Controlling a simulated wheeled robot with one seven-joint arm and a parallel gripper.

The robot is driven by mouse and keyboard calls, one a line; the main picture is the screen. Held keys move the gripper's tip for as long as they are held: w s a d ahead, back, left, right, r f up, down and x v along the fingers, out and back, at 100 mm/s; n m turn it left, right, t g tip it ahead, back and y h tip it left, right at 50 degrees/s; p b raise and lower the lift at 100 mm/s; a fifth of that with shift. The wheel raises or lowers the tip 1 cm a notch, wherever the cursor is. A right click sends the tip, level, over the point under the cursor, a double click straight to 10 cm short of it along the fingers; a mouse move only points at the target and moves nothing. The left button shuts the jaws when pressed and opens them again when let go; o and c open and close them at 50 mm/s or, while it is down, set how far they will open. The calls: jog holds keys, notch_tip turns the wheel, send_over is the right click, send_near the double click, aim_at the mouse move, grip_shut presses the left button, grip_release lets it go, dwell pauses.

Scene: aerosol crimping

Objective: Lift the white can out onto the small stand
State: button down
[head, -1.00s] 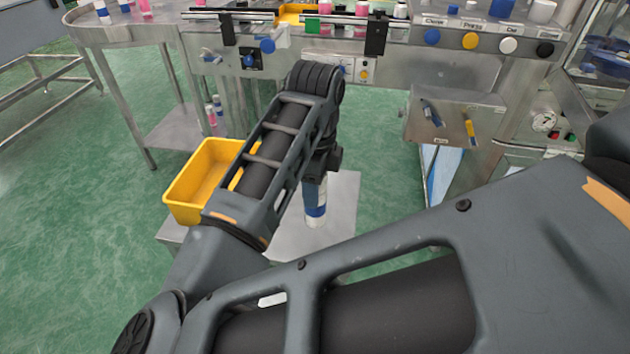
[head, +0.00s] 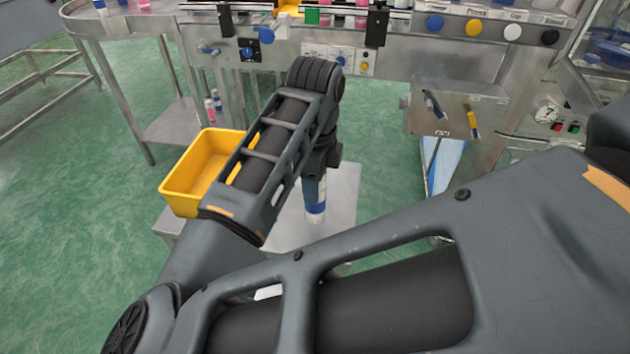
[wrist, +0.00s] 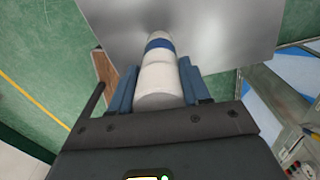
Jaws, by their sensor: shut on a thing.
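The white can (head: 315,203) with a blue band is below my wrist in the head view, over the small metal stand (head: 343,205). In the wrist view the can (wrist: 160,80) lies between the blue fingers of my gripper (wrist: 158,82), which is shut on it. The stand's bare grey top (wrist: 215,35) fills the upper part of that view. The can's far end appears over the stand top; I cannot tell whether it touches.
A yellow bin (head: 192,175) stands left of the stand. The steel machine bench (head: 390,60) with coloured buttons runs across the back. A metal box with handles (head: 455,112) is on its front at right. Green floor is open at left.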

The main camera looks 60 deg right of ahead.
jog(key=shift+f, duration=0.25)
jog(key=shift+c, duration=2.3)
grip_release()
jog(key=shift+r, duration=3.95)
jog(key=shift+s, duration=0.1)
